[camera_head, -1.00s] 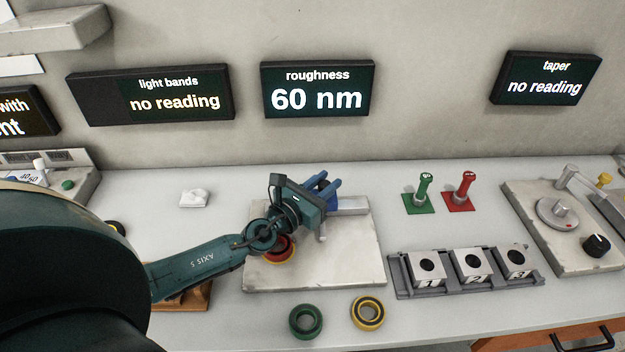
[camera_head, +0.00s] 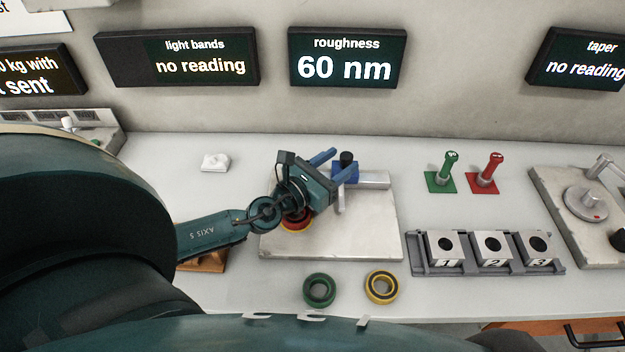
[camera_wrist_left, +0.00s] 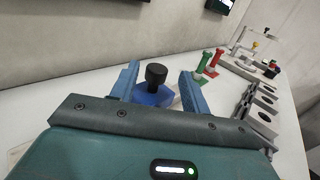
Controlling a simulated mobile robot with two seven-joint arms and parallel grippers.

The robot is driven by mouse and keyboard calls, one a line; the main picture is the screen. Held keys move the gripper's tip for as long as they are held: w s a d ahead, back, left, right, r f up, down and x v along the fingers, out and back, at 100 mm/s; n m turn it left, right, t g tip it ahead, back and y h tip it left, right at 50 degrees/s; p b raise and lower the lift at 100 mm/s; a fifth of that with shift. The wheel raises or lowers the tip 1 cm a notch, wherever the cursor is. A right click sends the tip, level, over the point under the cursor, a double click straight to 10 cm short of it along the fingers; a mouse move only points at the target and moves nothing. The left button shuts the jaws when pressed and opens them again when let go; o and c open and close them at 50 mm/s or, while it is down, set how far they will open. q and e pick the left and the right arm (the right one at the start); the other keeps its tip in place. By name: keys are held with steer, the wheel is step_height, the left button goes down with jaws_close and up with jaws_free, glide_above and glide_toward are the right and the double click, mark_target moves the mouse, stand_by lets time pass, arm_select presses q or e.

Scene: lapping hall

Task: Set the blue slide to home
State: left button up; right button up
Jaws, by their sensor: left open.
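The blue slide (camera_head: 352,172), a block with a black knob (camera_head: 347,158) on top, sits on a pale metal rail (camera_head: 375,180) at the back of a grey plate (camera_head: 365,235). The rail extends to the right of the block. My left gripper (camera_head: 338,162) is open, its blue fingers pointing toward the slide from the left. In the left wrist view the slide (camera_wrist_left: 153,96) and its knob (camera_wrist_left: 156,73) show between the two spread fingers (camera_wrist_left: 160,85). Whether the fingers touch it, I cannot tell. My right gripper is not in view.
A red ring (camera_head: 296,224) lies under my left wrist. Green (camera_head: 319,289) and yellow (camera_head: 381,286) rings lie in front of the plate. Green (camera_head: 446,172) and red (camera_head: 487,174) handled pieces and a numbered block rack (camera_head: 420,265) stand right. The roughness display (camera_head: 346,60) reads 60 nm.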

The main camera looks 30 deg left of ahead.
arm_select(q)
steer(key=b+v, duration=0.2)
steer(key=v, duration=0.6)
steer(key=shift+d+f, duration=0.1)
steer(key=shift+f, duration=0.05)
steer(key=shift+s, duration=0.65)
